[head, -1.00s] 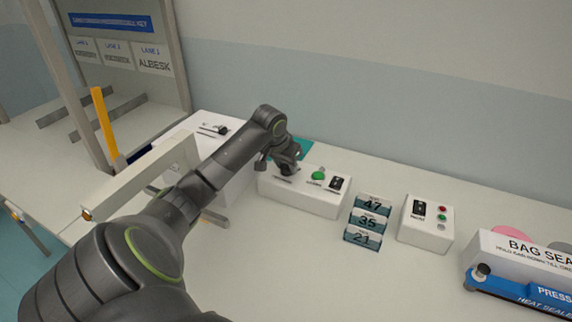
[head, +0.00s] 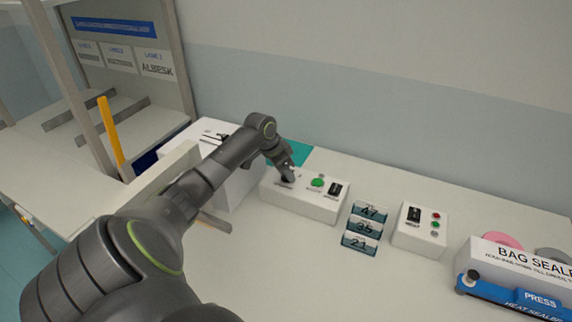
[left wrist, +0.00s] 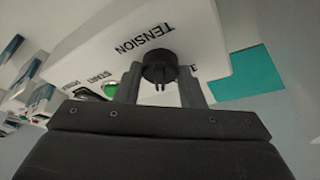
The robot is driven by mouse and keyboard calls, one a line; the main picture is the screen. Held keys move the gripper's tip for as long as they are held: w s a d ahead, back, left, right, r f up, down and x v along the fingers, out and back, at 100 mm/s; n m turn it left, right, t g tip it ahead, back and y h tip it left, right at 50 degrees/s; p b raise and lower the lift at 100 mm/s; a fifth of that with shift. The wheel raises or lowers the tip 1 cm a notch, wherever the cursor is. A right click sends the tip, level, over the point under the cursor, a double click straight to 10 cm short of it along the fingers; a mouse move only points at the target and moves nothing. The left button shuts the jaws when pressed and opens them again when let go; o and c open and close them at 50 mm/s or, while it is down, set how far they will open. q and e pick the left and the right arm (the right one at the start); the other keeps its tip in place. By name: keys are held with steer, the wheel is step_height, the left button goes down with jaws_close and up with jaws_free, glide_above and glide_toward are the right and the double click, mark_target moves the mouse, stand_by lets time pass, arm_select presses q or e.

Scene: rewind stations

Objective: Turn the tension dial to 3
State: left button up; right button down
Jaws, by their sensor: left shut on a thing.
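The tension dial (left wrist: 160,66) is a round black knob on a white box (head: 292,207), beside the printed word TENSION in the left wrist view. My left gripper (left wrist: 160,86) has one finger on each side of the dial and is shut on it. In the head view the left gripper (head: 288,174) reaches down to the left end of the box top, and the dial is mostly hidden there. A digit shows partly beside the right finger, but the dial's setting cannot be read. My right gripper is not in view.
The same box has a green START button (head: 318,182) and a black switch (head: 335,189). Number cards (head: 361,228), a smaller control box (head: 420,232) and a bag sealer (head: 515,270) stand to the right. A teal mat (head: 300,153) lies behind.

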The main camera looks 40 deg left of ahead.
arm_select(q)
steer(key=shift+w+a+m+g+h, duration=0.1)
steer(key=shift+m+g+h, duration=0.35)
steer(key=shift+m, duration=1.15)
steer(key=o, duration=1)
steer(key=p+v, duration=1.7)
steer(key=shift+s+a+r+p, duration=0.1)
steer(key=shift+s+a+p, duration=0.15)
steer(key=shift+p, duration=0.15)
